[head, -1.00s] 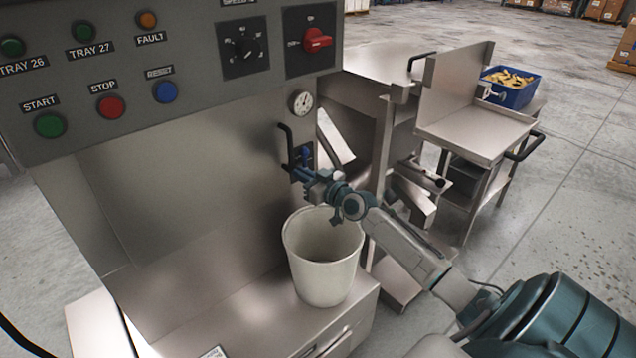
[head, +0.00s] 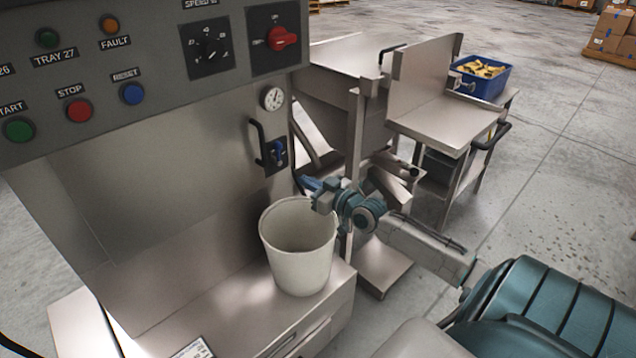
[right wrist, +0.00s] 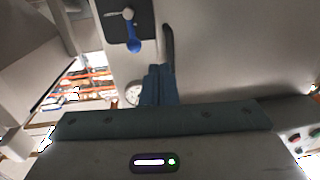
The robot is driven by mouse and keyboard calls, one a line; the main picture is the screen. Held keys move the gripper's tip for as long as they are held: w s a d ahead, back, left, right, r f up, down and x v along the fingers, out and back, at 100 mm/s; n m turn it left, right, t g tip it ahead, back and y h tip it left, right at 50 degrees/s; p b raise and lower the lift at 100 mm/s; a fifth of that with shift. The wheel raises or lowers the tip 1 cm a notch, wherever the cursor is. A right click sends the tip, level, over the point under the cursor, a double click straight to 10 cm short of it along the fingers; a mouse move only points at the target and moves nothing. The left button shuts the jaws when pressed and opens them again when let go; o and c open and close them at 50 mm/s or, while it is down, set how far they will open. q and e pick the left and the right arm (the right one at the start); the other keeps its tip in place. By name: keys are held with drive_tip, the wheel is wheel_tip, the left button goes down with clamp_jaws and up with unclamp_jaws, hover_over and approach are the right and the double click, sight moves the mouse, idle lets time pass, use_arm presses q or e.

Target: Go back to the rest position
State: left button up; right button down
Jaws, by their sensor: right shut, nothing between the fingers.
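My right gripper (head: 310,184) is in the head view, just above and behind the rim of a white bucket (head: 300,262). Its fingers are shut with nothing between them. The shut fingers also show in the right wrist view (right wrist: 160,84). They point at the machine front, apart from a small blue-handled lever (head: 279,152) on a dark plate. The lever also shows in the right wrist view (right wrist: 133,42), to the left of a black bar handle (right wrist: 168,45). My left gripper is in neither view.
The steel machine carries a control panel (head: 150,60) with buttons and a red switch, and a round gauge (head: 272,98). The bucket stands on its ledge. To the right are a steel cart (head: 440,125) and a blue bin (head: 483,78). Open concrete floor lies beyond.

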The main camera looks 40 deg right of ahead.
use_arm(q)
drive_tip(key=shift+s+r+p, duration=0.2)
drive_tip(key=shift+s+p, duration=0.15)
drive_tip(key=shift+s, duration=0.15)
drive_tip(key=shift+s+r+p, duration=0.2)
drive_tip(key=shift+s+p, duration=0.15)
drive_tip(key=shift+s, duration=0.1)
use_arm(e)
drive_tip(key=shift+s+d, duration=0.15)
drive_tip(key=shift+s, duration=0.55)
drive_tip(key=shift+s+d, duration=0.15)
drive_tip(key=shift+s, duration=0.55)
